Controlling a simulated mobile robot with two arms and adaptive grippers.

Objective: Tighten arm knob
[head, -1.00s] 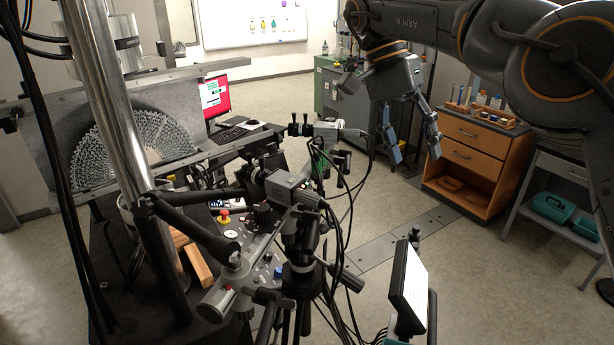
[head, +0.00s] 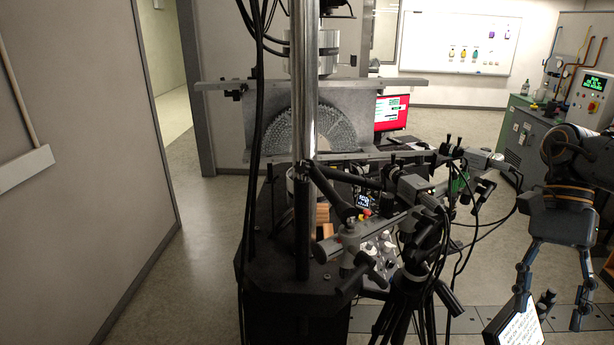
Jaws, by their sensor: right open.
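A black jointed arm (head: 332,192) is clamped to the shiny upright column (head: 302,90) and reaches down and right. At its lower end is a grey fitting (head: 347,242) with dark handles or knobs; I cannot tell which one is the arm knob or how tight it is. My right gripper (head: 550,308) is at the lower right, pointing down with its two blue-grey fingers spread apart and nothing between them that I can see gripped. It is well to the right of the jointed arm. My left gripper is not in view.
Cameras (head: 415,187) on a black tripod (head: 412,290), with hanging cables, stand between the jointed arm and my right gripper. A tilted white-faced panel (head: 516,328) is close by my right gripper. The arched lattice specimen (head: 335,128) is behind the column. Floor at left is clear.

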